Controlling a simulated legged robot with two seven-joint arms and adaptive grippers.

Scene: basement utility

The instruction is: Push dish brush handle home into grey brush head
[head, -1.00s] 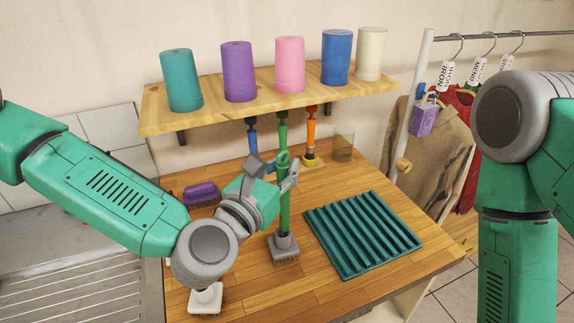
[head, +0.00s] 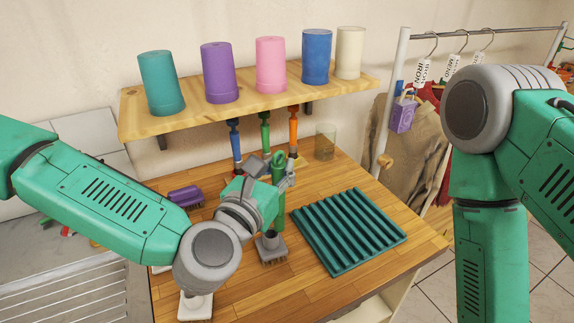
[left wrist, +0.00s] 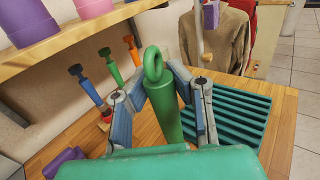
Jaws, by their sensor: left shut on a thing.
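The green brush handle (head: 278,192) with a ring at its top stands near upright in my left gripper (head: 270,178). The left wrist view shows the handle (left wrist: 163,95) between the gripper's two fingers (left wrist: 165,105). The grey brush head (head: 271,247) sits bristles down on the table, with its socket facing up. The handle's lower end shows just above and right of the socket. It looks out of line with the socket, though I cannot tell whether they touch. The brush head is hidden in the wrist view. My right gripper is out of view.
A ribbed teal rack (head: 348,231) lies right of the grey head. A purple brush head (head: 186,196) and a white one (head: 195,305) are to the left. Blue, green and orange handles stand behind, under a wooden shelf (head: 250,100) with several cups. A clear glass (head: 325,142) stands at the back.

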